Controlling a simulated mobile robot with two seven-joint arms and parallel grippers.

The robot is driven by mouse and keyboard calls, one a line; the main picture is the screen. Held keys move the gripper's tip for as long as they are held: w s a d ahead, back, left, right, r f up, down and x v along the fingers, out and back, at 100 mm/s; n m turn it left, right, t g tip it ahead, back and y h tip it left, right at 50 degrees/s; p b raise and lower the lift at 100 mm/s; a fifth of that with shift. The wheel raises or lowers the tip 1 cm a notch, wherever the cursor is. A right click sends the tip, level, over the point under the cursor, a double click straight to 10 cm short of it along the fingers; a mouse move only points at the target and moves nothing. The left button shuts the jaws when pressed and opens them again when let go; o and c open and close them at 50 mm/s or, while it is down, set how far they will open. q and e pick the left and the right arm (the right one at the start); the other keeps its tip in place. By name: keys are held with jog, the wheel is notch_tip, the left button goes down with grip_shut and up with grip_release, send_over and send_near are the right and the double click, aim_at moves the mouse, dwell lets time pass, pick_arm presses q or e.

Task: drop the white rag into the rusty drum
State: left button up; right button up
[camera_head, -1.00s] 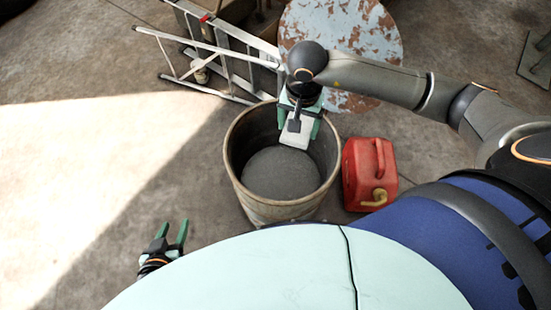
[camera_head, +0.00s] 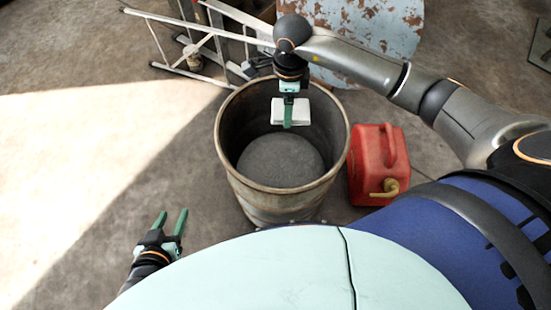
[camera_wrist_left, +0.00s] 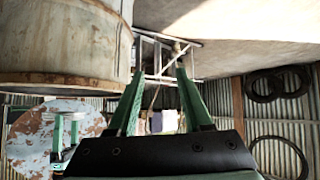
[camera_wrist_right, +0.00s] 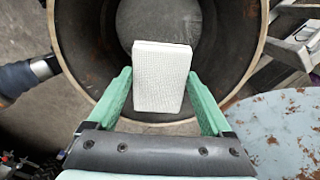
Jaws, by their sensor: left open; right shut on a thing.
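The white rag (camera_head: 291,118) is a folded, textured block. My right gripper (camera_head: 289,115) is shut on it and holds it over the mouth of the rusty drum, toward the far side. In the right wrist view the rag (camera_wrist_right: 160,78) sits between the fingers, with the drum (camera_wrist_right: 90,40) around and behind it. The drum (camera_head: 280,207) stands upright and open, with a round grey surface visible inside. My left gripper (camera_head: 172,214) is open and empty, low at the left of the drum. The left wrist view also shows the drum's side (camera_wrist_left: 60,45).
A red fuel can (camera_head: 378,165) stands close to the right of the drum. A metal ladder (camera_head: 200,50) and a round, paint-flaked blue top (camera_head: 390,30) are behind it. Tyres (camera_wrist_left: 278,83) show by a corrugated wall. Floor at left is clear.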

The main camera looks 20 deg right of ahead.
jog(key=shift+f, duration=0.2)
notch_tip(320, 180, down, 3)
jog(key=shift+r+b, duration=0.2)
jog(key=shift+b, duration=0.85)
pick_arm(q)
jog(key=w+r+m+t+h, duration=0.1)
jog(key=w+r+t, duration=0.1)
jog(key=r, duration=0.6)
jog(key=w+r+m+t+h+b, duration=0.1)
jog(key=w+r+t, duration=0.1)
jog(key=r+t, duration=0.3)
jog(key=w+r+m+t+h+b, duration=0.1)
jog(key=w+r+m+t+h, duration=0.1)
jog(key=r, duration=0.9)
jog(key=shift+w+d+r+t, duration=0.2)
jog(key=shift+w+t, duration=0.1)
jog(key=shift+t, duration=0.6)
pick_arm(e)
jog(key=shift+f, duration=1.45)
jog(key=o, duration=1)
pick_arm(q)
jog(key=shift+f, duration=0.1)
